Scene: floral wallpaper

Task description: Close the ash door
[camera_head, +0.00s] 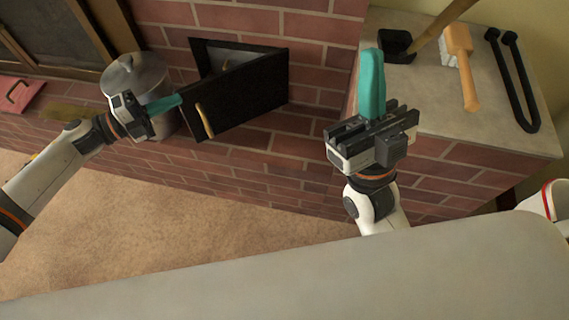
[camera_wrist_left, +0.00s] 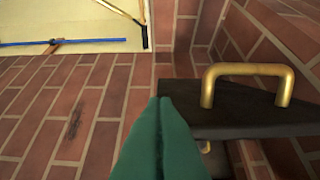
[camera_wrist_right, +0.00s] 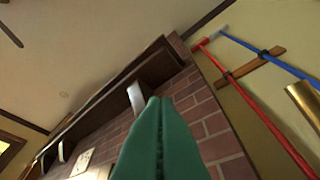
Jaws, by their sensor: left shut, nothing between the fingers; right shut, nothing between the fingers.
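The ash door (camera_head: 240,95) is a black panel with a brass handle (camera_head: 204,121). It stands swung open from a dark-framed opening (camera_head: 225,57) in the brick wall. In the left wrist view the brass handle (camera_wrist_left: 248,80) and the door's dark edge (camera_wrist_left: 235,112) are close, to the right of the fingers. My left gripper (camera_head: 178,101) is shut and empty, its green fingertips just left of the handle; I cannot tell whether they touch the door. My right gripper (camera_head: 371,60) is shut and empty, pointing up in front of the stone ledge, away from the door.
A grey metal pot (camera_head: 135,75) stands behind my left gripper. Brick wall surrounds the door; beige floor (camera_head: 180,205) lies clear below.

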